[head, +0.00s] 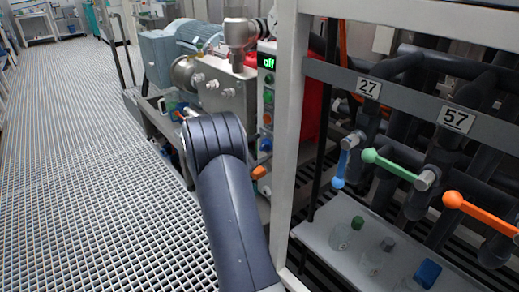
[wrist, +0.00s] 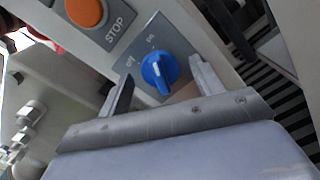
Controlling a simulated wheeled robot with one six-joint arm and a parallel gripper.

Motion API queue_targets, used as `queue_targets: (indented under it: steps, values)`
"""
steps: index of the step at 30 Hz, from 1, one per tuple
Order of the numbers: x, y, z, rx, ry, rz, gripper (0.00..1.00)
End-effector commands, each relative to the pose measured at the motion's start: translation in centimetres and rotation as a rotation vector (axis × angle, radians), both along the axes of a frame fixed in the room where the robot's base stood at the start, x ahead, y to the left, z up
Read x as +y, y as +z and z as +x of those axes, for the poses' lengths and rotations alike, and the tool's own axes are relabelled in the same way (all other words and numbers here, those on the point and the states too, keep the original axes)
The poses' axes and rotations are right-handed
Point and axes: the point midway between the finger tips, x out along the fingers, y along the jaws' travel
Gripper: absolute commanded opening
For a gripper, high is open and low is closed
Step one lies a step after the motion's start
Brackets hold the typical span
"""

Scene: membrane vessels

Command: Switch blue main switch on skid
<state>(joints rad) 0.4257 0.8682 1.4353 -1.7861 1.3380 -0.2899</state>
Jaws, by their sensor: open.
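The blue main switch (wrist: 159,70) is a round rotary knob with a raised grip on a grey plate, with small "off" and "on" labels beside it. It also shows small on the skid's panel in the head view (head: 266,145). My gripper (wrist: 161,72) is open, with one finger on each side of the knob in the wrist view. I see no clear contact, and the remaining depth is hard to tell. The skid's panel display (head: 268,62) reads "off" in green.
An orange STOP button (wrist: 87,12) sits next to the switch plate. A pale frame post (head: 289,130) stands close right of my arm. Right of it are green (head: 390,163) and orange (head: 480,212) valve handles and bottles (head: 347,233). The grating floor (head: 80,160) at left is clear.

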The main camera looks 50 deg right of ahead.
Motion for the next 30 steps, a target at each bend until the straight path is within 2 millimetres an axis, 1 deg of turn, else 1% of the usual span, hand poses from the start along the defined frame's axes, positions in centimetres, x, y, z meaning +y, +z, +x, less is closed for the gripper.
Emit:
queue_targets:
  steps: [2,18,25,30]
  values:
    - [0.01,0.0,0.0,0.0,0.0,0.0,0.62]
    - [0.02,-0.02,-0.02,0.0,-0.001,0.0,0.19]
    - [0.03,0.07,-0.02,0.022,-0.002,0.003,0.19]
    - [0.02,0.28,0.0,0.089,-0.001,0.012,0.19]
